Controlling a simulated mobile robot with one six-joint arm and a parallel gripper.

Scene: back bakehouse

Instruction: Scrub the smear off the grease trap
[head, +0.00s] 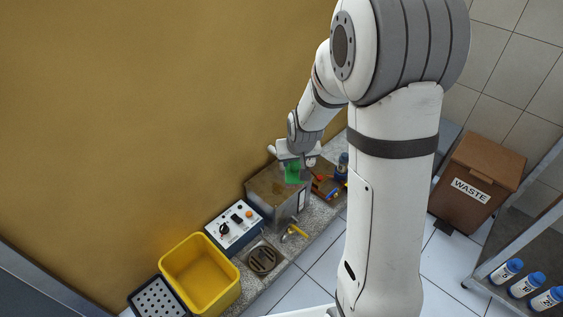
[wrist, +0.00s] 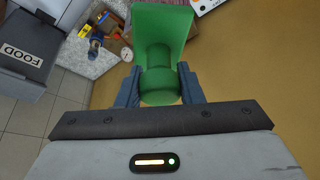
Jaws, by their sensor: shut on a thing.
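The grease trap (head: 258,199) is a grey metal box on the speckled ledge against the wall in the head view. Its top has a brownish, stained look, with a darker patch (head: 277,187) that may be the smear. My gripper (head: 292,163) is above the box's far right part. It is shut on a green scrubbing tool (head: 292,174), which also shows in the wrist view (wrist: 160,30). There the two blue fingers grip its round handle, and its broad end points away. I cannot tell whether the tool touches the box.
A control box (head: 233,226), yellow tub (head: 190,262), round drain (head: 262,260) and yellow-handled tool (head: 296,231) are at the near side. A wooden tray (head: 326,187) and blue bottle (head: 342,162) lie beyond. A brown waste bin (head: 480,165) stands on the right.

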